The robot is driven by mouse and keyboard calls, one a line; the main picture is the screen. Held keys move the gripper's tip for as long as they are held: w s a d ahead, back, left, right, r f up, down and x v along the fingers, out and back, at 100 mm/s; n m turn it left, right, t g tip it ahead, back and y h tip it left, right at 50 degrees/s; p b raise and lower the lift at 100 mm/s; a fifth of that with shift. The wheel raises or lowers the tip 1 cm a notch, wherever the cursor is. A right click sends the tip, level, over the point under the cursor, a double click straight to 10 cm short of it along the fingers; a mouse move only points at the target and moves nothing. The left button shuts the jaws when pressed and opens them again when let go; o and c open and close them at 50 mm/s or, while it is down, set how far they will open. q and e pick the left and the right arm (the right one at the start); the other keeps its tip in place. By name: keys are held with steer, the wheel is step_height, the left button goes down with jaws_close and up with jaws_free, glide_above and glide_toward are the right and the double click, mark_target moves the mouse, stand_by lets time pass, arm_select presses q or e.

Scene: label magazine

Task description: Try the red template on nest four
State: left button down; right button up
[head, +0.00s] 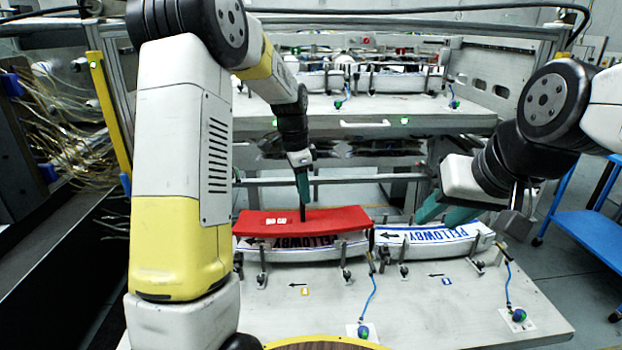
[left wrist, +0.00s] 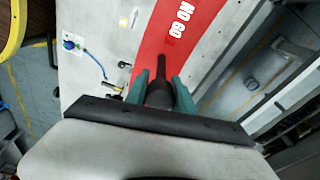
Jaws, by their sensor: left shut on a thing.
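The red template (head: 345,218) is a long, slightly curved plate with a white "NO GO" mark. It lies over the left label stack (head: 310,252) and hides most of its top; I cannot tell whether it touches. My left gripper (head: 303,192) is shut on the template's dark upright handle. In the left wrist view, the gripper (left wrist: 160,92) has its green fingers either side of that handle, with the red template (left wrist: 172,55) beyond. My right gripper (head: 445,212) is by the right label stack (head: 440,242); its fingertips are too unclear to tell if open.
Both stacks sit in clamped nests on a grey bench (head: 420,315) with small arrows and tags. Blue cables run to green-and-blue knobs (head: 363,332) (head: 519,315). An upper shelf (head: 380,118) holds more stacks behind. A blue cart (head: 590,225) stands at right. The bench front is mostly clear.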

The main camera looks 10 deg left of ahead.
arm_select(q)
steer(key=shift+f, duration=0.85)
steer(key=c, duration=1)
jaws_free()
steer(key=r, duration=0.5)
steer(key=a+r, duration=0.1)
steer(key=r, duration=0.1)
steer(key=shift+s+r, duration=0.15)
steer(key=shift+s, duration=0.05)
steer(key=s+r+n+t, duration=0.2)
steer(key=s+n, duration=0.2)
steer(key=s, duration=0.5)
steer(key=s+r+n+t, duration=0.1)
steer(key=s+r+n, duration=0.2)
steer(key=s, duration=0.5)
steer(key=s+a+r+n+t+h, duration=0.1)
steer(key=s+r+n+t, duration=0.1)
steer(key=s+n, duration=0.3)
steer(key=s, duration=0.4)
steer(key=shift+s+r+n+t, duration=0.3)
steer(key=shift+s+r+n, duration=0.05)
steer(key=shift+n, duration=0.05)
